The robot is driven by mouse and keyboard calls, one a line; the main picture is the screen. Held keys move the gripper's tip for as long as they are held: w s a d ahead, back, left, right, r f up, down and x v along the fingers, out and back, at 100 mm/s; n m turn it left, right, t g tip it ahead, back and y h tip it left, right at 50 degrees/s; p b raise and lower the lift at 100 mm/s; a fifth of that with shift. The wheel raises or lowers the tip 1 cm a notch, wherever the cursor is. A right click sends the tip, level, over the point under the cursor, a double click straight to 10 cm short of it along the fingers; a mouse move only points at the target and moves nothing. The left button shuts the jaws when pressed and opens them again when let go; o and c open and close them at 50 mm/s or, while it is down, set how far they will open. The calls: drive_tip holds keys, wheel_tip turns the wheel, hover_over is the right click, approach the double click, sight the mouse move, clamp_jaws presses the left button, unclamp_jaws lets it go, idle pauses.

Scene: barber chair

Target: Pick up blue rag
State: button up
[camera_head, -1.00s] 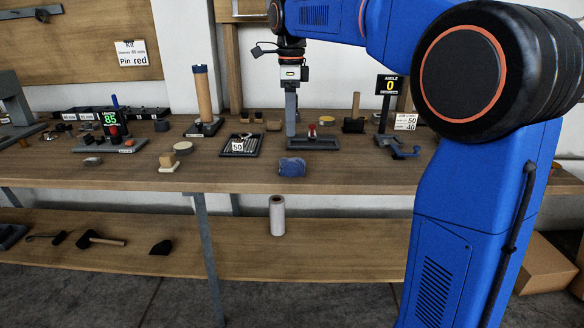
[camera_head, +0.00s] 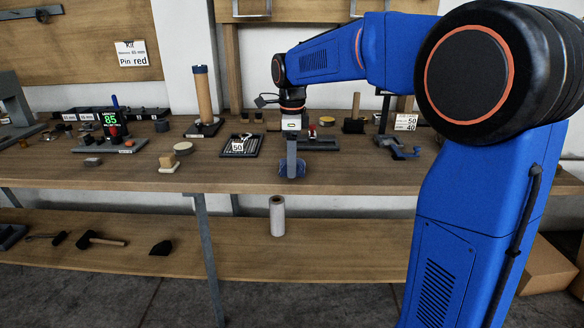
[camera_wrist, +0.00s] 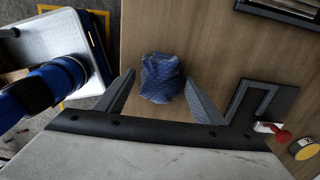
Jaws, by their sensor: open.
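The blue rag (camera_head: 284,169) lies bunched on the front part of the wooden bench top (camera_head: 350,176). In the head view my gripper (camera_head: 292,172) points down in front of it and hides part of it. In the wrist view the blue rag (camera_wrist: 161,77) shows whole, between and a little beyond the two open fingers of my gripper (camera_wrist: 158,82). There is a gap on both sides of the rag, and the fingers hold nothing.
A dark tray with a red-topped item (camera_wrist: 273,130) lies right of the fingers in the wrist view. A tray labelled 50 (camera_head: 240,146) and a round tan disc (camera_head: 183,148) sit to the left. A blue clamp-like tool (camera_head: 402,150) lies to the right. A white roll (camera_head: 277,215) stands on the lower shelf.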

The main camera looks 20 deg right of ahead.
drive_tip(key=shift+f, duration=0.35)
drive_tip(key=shift+c, duration=0.2)
drive_tip(key=c, duration=1.1)
drive_tip(key=shift+r, duration=0.2)
wheel_tip(320, 180, up, 10)
drive_tip(key=shift+f, duration=0.15)
drive_tip(key=shift+o, duration=0.6)
